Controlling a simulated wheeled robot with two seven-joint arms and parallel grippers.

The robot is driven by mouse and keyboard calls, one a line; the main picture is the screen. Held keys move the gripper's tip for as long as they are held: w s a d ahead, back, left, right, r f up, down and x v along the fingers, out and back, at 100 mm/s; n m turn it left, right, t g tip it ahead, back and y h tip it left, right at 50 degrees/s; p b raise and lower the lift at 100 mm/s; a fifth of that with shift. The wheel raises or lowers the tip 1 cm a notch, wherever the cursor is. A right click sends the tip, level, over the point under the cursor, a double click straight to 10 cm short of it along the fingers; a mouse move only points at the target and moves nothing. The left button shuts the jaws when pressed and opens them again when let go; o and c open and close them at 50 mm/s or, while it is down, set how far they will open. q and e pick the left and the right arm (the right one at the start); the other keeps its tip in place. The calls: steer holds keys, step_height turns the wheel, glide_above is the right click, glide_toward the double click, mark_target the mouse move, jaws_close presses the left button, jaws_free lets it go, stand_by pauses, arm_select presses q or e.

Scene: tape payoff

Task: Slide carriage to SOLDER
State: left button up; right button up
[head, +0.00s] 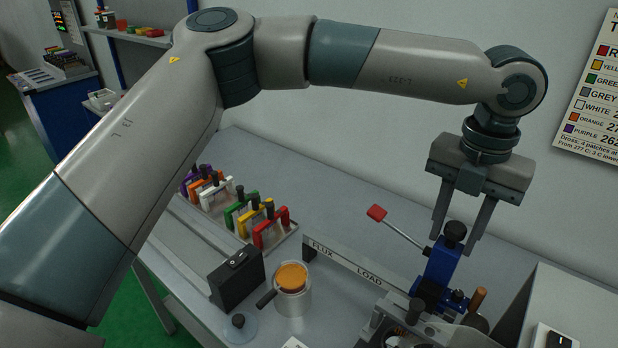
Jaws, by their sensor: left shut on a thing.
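The blue carriage (438,266) stands upright at the right end of the visible rail. It has a black knob (455,232) on top. A lever with a red handle (377,213) reaches up and left beside it. My left gripper (457,237) comes down from above, with one finger on each side of the knob, shut on it. The pale rail (345,268) carries the labels FLUX and LOAD, left of the carriage. No SOLDER label can be read in this view. My right gripper is not in view.
A rack of coloured clamps (245,210) stands left on the bench. A black switch box (237,279) and a pot with an orange top (292,285) stand in front of the rail. A white cabinet (580,305) is at the right edge. The bench behind the rail is clear.

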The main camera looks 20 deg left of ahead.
arm_select(q)
steer(key=o, duration=0.7)
steer(key=shift+r+p, duration=0.4)
steer(key=shift+r, duration=0.95)
steer(key=shift+r+p, duration=0.6)
steer(key=shift+r, duration=1.55)
